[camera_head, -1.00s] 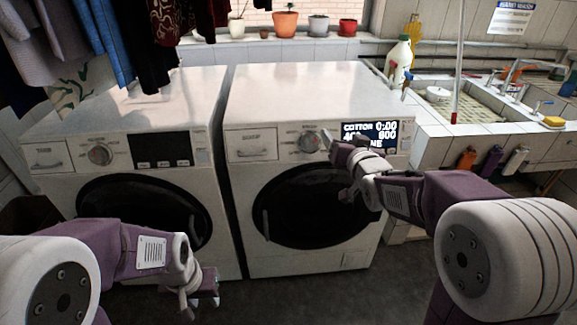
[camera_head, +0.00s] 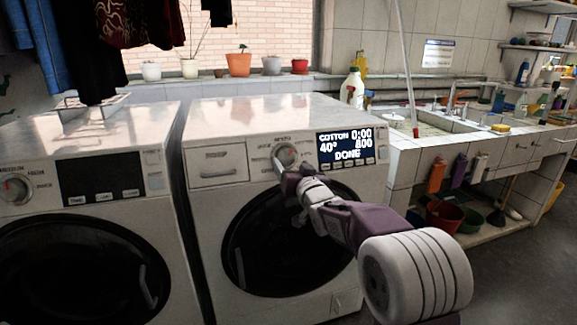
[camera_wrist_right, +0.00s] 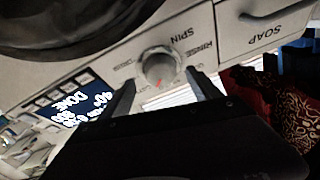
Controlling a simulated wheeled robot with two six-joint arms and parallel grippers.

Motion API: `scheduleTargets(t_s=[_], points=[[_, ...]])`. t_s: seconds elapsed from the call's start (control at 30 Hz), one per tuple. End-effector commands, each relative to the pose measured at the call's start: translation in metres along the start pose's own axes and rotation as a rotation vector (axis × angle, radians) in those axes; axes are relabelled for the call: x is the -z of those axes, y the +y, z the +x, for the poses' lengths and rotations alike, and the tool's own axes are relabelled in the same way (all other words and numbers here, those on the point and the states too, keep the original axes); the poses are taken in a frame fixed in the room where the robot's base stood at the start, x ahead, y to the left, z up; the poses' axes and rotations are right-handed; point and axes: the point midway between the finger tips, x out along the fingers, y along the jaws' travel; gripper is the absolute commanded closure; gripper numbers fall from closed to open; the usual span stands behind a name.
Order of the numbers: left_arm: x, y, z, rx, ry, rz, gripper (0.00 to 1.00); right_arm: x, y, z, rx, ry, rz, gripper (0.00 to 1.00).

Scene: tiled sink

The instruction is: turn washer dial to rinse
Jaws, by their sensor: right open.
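The washer with the lit display (camera_head: 345,147) is the right-hand machine in the head view. Its display reads COTTON, 0:00, 40°, 800 and DONE. Its round silver dial (camera_head: 286,154) sits between the soap drawer and the display. In the right wrist view the dial (camera_wrist_right: 160,66) shows a red mark at its lower side, with SPIN and RINSE printed to its upper right. My right gripper (camera_head: 283,172) is open just in front of the dial. In the wrist view its fingers (camera_wrist_right: 163,92) are apart, one either side below the dial; contact is unclear. My left gripper is out of view.
A second machine (camera_head: 85,235) with its own dial stands close on the left. The soap drawer (camera_head: 217,165) is left of the dial. Hanging clothes (camera_head: 95,35) are at upper left, and a tiled sink (camera_head: 440,127) is at right.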

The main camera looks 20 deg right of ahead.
Motion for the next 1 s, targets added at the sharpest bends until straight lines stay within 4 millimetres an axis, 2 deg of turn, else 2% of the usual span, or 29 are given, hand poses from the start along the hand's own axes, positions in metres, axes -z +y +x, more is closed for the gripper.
scheduleTargets(t_s=[0.1,0.2,0.5,0.53,0.73,0.77,1.0], points=[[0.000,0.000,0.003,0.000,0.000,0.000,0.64,-0.002,0.000,0.019,0.001,-0.001,0.000,0.28],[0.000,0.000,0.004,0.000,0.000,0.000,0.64,-0.001,0.000,0.028,0.001,-0.001,0.000,0.28],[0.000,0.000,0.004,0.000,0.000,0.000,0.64,0.000,0.000,0.032,0.000,0.000,0.000,0.28],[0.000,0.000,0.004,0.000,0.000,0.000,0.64,0.000,0.000,0.032,0.000,0.000,0.000,0.31],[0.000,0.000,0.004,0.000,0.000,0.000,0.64,0.000,0.000,0.032,0.000,0.000,0.000,0.86],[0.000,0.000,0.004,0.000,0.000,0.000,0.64,0.000,0.000,0.032,0.000,0.000,0.000,0.90],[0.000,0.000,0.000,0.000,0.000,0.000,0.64,0.001,0.000,0.032,0.008,-0.002,-0.025,0.90]])
